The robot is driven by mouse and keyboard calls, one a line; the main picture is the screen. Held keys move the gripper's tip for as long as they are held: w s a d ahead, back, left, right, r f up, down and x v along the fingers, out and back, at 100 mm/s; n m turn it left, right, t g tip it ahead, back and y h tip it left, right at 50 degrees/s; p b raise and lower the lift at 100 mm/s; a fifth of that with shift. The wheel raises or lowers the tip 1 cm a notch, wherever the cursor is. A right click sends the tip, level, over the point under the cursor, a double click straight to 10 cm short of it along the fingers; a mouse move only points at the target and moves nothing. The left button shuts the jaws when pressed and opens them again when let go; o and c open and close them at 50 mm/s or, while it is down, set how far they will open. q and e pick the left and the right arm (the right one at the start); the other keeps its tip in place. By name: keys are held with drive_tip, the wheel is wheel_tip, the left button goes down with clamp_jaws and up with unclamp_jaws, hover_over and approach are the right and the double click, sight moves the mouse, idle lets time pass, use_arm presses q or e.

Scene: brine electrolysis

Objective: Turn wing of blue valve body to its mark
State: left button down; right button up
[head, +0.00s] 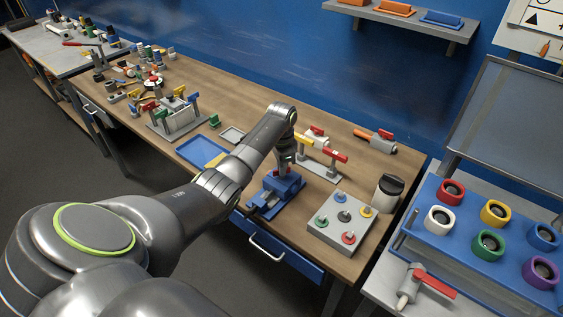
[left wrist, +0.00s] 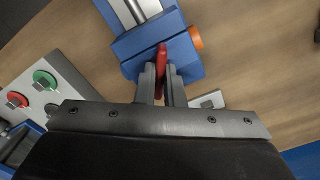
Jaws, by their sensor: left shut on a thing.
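My left gripper (head: 286,166) reaches down over a blue vise-like fixture (head: 268,204) near the bench's front edge. In the left wrist view, the two grey fingers (left wrist: 161,86) are shut on a red wing (left wrist: 162,58), one on each side of it. The wing stands above a blue body (left wrist: 130,48), with a round orange end (left wrist: 195,38) at its right side. The wing points nearly straight up in the wrist picture. I cannot make out a mark; the fingers hide part of the body. My right gripper is not in view.
A grey plate with coloured knobs (head: 327,234) stands close on the right, with a dark-lidded jar (head: 388,192) beyond. A stand with a red-handled pipe (head: 320,170) is just behind. A blue tray (head: 202,152) lies left. Clutter fills the far left bench.

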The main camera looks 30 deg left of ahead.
use_arm(q)
drive_tip(key=m+p, duration=0.2)
drive_tip(key=m, duration=0.3)
drive_tip(key=shift+r+m, duration=0.1)
drive_tip(key=shift+m, duration=0.2)
drive_tip(key=m, duration=0.5)
drive_tip(key=shift+m+p, duration=0.3)
drive_tip(key=shift+p, duration=0.1)
drive_tip(key=shift+m, duration=0.3)
drive_tip(key=c, duration=1.5)
unclamp_jaws()
